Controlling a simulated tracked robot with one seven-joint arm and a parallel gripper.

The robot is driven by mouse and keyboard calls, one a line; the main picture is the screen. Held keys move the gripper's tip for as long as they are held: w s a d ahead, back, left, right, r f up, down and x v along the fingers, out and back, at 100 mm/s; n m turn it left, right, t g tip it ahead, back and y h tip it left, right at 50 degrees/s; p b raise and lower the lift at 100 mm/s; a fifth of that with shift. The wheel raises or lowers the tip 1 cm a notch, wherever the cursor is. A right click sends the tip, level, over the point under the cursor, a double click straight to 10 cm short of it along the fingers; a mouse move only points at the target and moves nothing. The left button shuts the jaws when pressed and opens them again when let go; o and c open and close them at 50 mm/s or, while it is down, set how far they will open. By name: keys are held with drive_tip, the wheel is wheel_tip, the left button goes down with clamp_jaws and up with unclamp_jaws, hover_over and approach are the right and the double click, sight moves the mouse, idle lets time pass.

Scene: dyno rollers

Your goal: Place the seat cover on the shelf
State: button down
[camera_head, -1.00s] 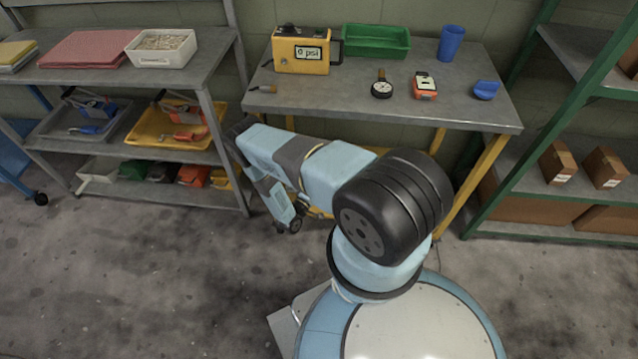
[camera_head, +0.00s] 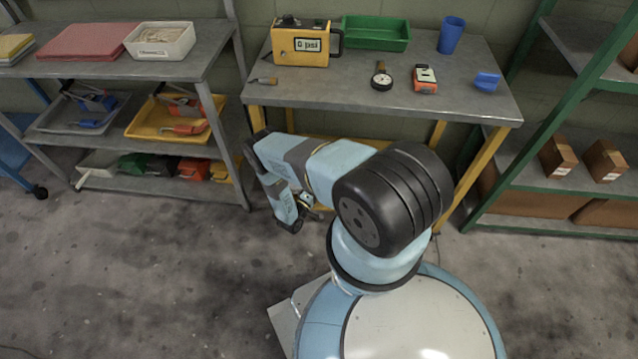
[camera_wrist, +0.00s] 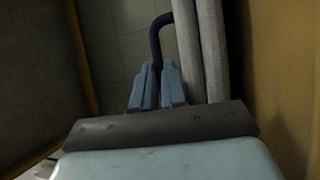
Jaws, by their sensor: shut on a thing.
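In the wrist view, my gripper (camera_wrist: 157,88) has its two pale blue fingers close together. A dark blue, curved, narrow thing (camera_wrist: 156,38) comes up from between the fingertips and bends to the right at the top; most of it is hidden. I cannot tell whether it is part of the seat cover. In the head view, my arm reaches down in front of the grey workbench (camera_head: 300,95), and the gripper's tips cannot be made out. No seat cover can be identified for certain. A grey shelf unit (camera_head: 215,60) stands at the left, with a flat red pad (camera_head: 85,42) on its top.
A white box (camera_head: 160,50), a grey tray and a yellow tray (camera_head: 140,125) are on the left unit. The bench holds a yellow gauge box (camera_head: 300,58), green tray (camera_head: 376,45) and blue cup (camera_head: 451,35). A green-framed rack (camera_head: 520,170) is at right. Pale ribbed tubes (camera_wrist: 212,50) stand beside my gripper.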

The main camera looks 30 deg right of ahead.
drive_tip(key=shift+f, duration=0.15)
drive_tip(key=c, duration=1.1)
unclamp_jaws()
drive_tip(key=shift+w+r, duration=0.1)
drive_tip(key=shift+r, duration=0.45)
drive_tip(key=s+a+r, duration=0.3)
drive_tip(key=s+r, duration=0.8)
drive_tip(key=s, duration=0.2)
drive_tip(key=shift+s+r, duration=0.4)
